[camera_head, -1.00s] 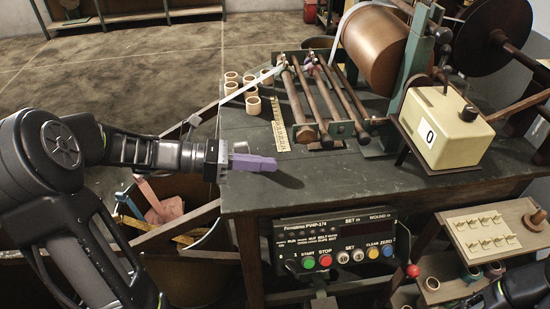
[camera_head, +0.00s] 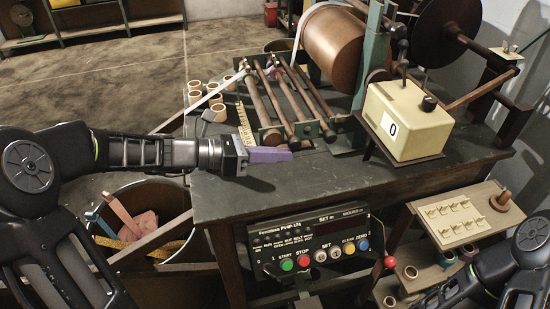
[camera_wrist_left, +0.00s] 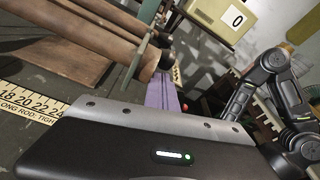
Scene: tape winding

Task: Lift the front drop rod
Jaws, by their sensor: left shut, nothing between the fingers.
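Several brown rods lie side by side in a green-bracketed rack on the dark table; the leftmost rod (camera_head: 259,103) shows in the head view. I cannot tell for certain which is the front drop rod. My left gripper (camera_head: 288,155) has purple fingers, shut and empty, above the table just in front of the rods' near ends.
A large brown roll (camera_head: 335,42) stands behind the rods. A cream counter box (camera_head: 393,120) reading 0 is to their right. Small tape rolls (camera_head: 196,97) and a yellow ruler (camera_head: 245,124) lie left. The control panel (camera_head: 312,240) is below the table edge.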

